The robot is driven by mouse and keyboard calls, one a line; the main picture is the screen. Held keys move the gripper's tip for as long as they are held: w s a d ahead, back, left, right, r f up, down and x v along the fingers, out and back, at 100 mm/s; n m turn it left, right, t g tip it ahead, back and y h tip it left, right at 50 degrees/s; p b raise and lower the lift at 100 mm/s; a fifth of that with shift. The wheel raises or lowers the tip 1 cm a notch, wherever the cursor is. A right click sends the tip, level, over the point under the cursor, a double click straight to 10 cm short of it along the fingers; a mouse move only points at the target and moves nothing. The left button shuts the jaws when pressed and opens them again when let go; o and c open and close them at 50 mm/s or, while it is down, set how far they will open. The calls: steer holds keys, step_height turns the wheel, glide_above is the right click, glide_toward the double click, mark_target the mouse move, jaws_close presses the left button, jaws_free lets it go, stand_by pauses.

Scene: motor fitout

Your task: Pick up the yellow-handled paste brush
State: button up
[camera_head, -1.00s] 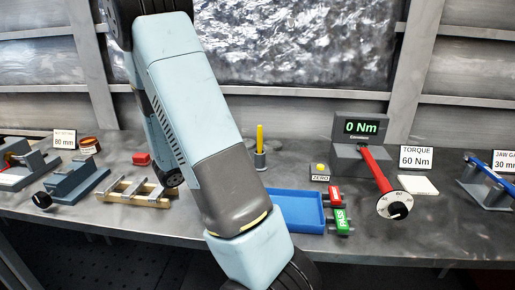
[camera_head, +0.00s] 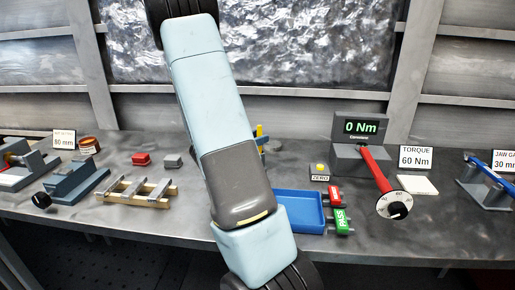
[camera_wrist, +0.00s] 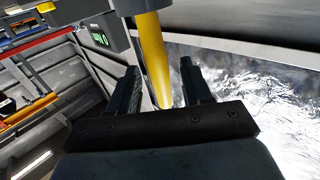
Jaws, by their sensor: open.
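The yellow-handled paste brush (camera_head: 259,131) stands upright at the back of the bench in the head view, mostly hidden by my arm. In the wrist view its yellow handle (camera_wrist: 153,55) comes down from a dark grey holder (camera_wrist: 130,5) at the top edge. The gripper itself is hidden behind my arm in the head view.
A blue tray (camera_head: 321,215) lies in front, right of my arm. The zero button box (camera_head: 320,172) and torque tester (camera_head: 352,157) stand to the right. A grey block (camera_head: 173,160), red block (camera_head: 141,159) and wooden rack (camera_head: 135,192) are to the left.

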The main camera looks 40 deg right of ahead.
steer(key=shift+d, duration=0.6)
steer(key=shift+c, duration=0.3)
jaws_close()
